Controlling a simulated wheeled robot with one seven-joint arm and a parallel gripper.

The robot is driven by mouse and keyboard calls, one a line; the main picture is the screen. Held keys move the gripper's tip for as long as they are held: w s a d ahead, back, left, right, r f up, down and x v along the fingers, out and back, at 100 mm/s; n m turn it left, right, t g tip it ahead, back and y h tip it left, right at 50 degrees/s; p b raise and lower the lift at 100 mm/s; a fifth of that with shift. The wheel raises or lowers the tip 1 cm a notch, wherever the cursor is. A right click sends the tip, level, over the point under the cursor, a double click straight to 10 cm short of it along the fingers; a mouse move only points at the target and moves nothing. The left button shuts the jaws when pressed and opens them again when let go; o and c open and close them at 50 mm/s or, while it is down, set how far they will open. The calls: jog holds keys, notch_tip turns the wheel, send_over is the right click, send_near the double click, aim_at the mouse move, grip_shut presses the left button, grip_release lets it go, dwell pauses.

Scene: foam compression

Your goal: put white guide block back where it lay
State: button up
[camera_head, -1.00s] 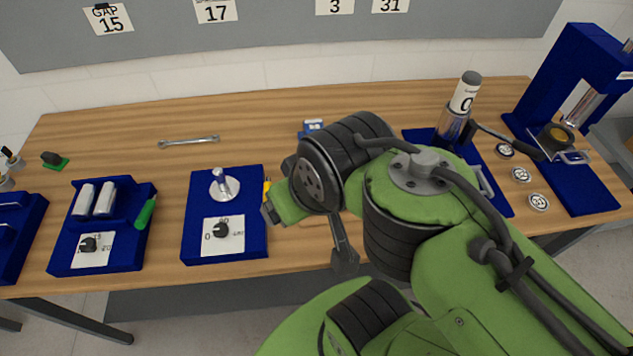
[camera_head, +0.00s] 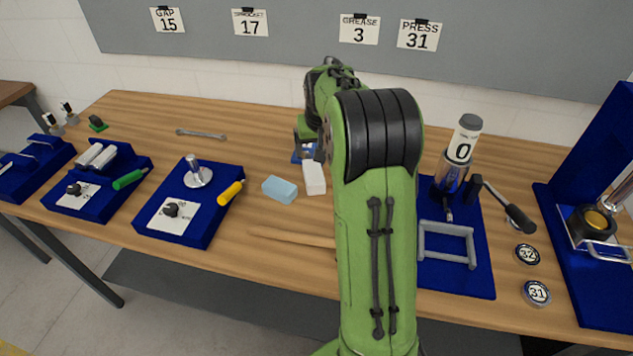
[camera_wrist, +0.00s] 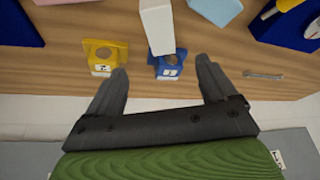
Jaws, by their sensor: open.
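The white guide block (camera_head: 314,178) lies on the wooden table near the middle, just right of a light blue foam block (camera_head: 280,189). In the wrist view the white block (camera_wrist: 157,25) is ahead of the fingertips, its near end beside or over the edge of a blue holder (camera_wrist: 170,67) marked 1. I cannot tell whether they touch. My gripper (camera_wrist: 162,78) is open and empty, with a gap between its fingers and the white block. In the head view my arm hides most of the gripper. The foam block also shows in the wrist view (camera_wrist: 216,8).
A yellow holder (camera_wrist: 103,56) stands beside the blue one. A blue board with a yellow-handled tool (camera_head: 230,193) lies to the left. A blue mat with a grey frame (camera_head: 447,243) and a cylinder marked 0 (camera_head: 464,138) is right of my arm. A wrench (camera_head: 201,134) lies at the back left.

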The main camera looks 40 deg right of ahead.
aim_at(314, 172)
jog(key=b+x, duration=0.1)
jog(key=x, duration=1.4)
jog(key=shift+a+f+b, duration=0.1)
jog(key=shift+f+b, duration=0.05)
jog(key=shift+b, duration=0.15)
jog(key=shift+s, duration=0.1)
jog(key=shift+f, duration=0.2)
jog(key=shift+r, duration=0.1)
jog(key=c, duration=1.3)
